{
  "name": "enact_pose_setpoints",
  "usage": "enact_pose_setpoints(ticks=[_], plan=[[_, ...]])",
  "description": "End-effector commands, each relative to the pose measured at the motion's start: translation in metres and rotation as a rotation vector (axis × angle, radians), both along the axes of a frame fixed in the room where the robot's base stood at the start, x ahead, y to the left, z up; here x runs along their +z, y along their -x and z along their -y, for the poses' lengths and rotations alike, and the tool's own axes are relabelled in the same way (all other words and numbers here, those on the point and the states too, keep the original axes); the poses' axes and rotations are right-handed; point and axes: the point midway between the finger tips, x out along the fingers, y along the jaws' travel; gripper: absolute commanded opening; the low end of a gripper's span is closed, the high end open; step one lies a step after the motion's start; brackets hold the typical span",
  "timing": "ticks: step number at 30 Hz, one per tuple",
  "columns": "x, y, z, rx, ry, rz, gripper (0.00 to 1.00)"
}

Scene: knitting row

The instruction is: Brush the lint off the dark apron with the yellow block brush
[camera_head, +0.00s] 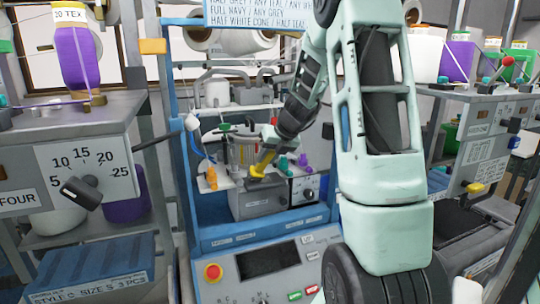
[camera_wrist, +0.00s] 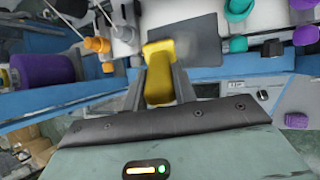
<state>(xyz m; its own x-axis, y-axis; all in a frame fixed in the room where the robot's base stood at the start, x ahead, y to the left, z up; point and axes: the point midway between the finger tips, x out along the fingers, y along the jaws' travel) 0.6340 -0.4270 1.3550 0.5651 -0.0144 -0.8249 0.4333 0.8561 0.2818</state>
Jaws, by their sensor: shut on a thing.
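My gripper (camera_head: 265,158) is inside the blue-framed machine and is shut on the yellow block brush (camera_head: 257,172). In the wrist view the brush (camera_wrist: 158,72) sits between the two grey fingers of my gripper (camera_wrist: 158,88), with its far end sticking out past them. A flat dark grey panel (camera_wrist: 196,42) lies just beyond and to the right of the brush. It may be the dark apron, but I cannot tell for sure. I cannot tell whether the brush touches it. No lint can be made out.
Orange pegs (camera_wrist: 98,44) stand left of the brush, and teal pegs (camera_wrist: 238,44) stand to its right. A grey box (camera_head: 258,203) is below my gripper. The blue frame (camera_head: 180,150) bounds the bay at left. A control panel (camera_head: 262,268) with a red button is in front.

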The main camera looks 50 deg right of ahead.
Motion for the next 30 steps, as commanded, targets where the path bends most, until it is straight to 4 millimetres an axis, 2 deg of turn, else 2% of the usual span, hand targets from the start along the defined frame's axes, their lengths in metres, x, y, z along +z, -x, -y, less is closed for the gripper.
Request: enact_pose_setpoints(ticks=[30], plan=[[0.000, 0.036, 0.058, -0.004, -0.001, -0.001, 0.04]])
